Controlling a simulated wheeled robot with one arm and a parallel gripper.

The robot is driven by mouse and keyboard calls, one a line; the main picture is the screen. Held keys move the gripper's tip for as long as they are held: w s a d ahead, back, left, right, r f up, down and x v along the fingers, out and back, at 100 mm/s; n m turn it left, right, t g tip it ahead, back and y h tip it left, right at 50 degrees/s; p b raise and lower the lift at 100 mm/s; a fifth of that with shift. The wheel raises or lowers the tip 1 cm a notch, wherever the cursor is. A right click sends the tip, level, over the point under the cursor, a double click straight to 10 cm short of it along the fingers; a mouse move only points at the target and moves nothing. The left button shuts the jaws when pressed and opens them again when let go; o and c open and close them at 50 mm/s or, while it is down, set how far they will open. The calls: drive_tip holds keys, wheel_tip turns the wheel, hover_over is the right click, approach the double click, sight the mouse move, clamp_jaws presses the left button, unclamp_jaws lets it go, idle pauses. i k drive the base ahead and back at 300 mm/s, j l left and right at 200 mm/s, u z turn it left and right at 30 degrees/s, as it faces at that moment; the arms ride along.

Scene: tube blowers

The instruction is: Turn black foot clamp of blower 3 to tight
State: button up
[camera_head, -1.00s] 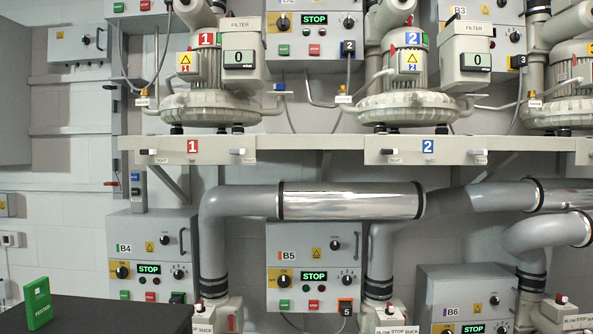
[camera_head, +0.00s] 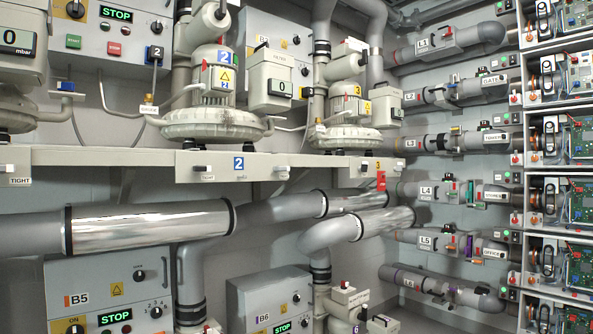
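Blower 3 (camera_head: 345,133) is a cream motor and fan housing with a yellow 3 label. It stands on the right part of the long shelf (camera_head: 100,157). My gripper is not in view.
Blower 2 (camera_head: 212,115) stands on the shelf to the left, with clamp handles below it. Silver pipes (camera_head: 150,228) run under the shelf. Labelled pipes, such as L4 (camera_head: 425,190), and circuit board racks (camera_head: 565,200) fill the right side.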

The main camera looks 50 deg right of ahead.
sight(364, 168)
drive_tip(key=z, duration=2.15)
